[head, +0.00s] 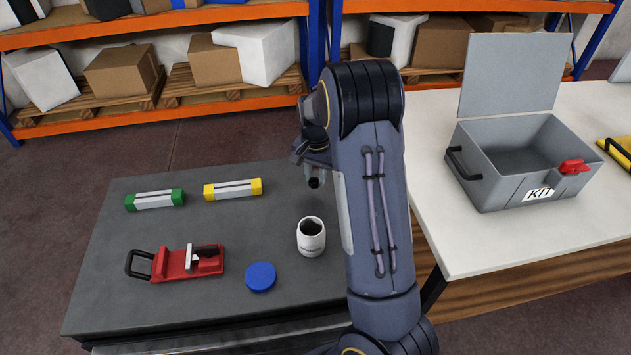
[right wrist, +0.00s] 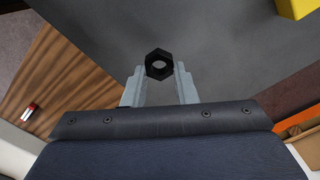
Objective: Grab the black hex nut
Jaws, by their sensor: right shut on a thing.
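The black hex nut (right wrist: 159,64) is between the fingertips of my right gripper (right wrist: 159,74) in the right wrist view, and the jaws are shut on it. My right arm hides part of the table's right side. My left gripper is not in view.
An open white jar (head: 311,237) and a blue lid (head: 260,277) stand near the gripper. A red clamp (head: 187,263), a green-ended piece (head: 155,200) and a yellow-ended piece (head: 233,189) lie left. An open grey kit box (head: 510,170) stands on the white table (head: 460,240) at right.

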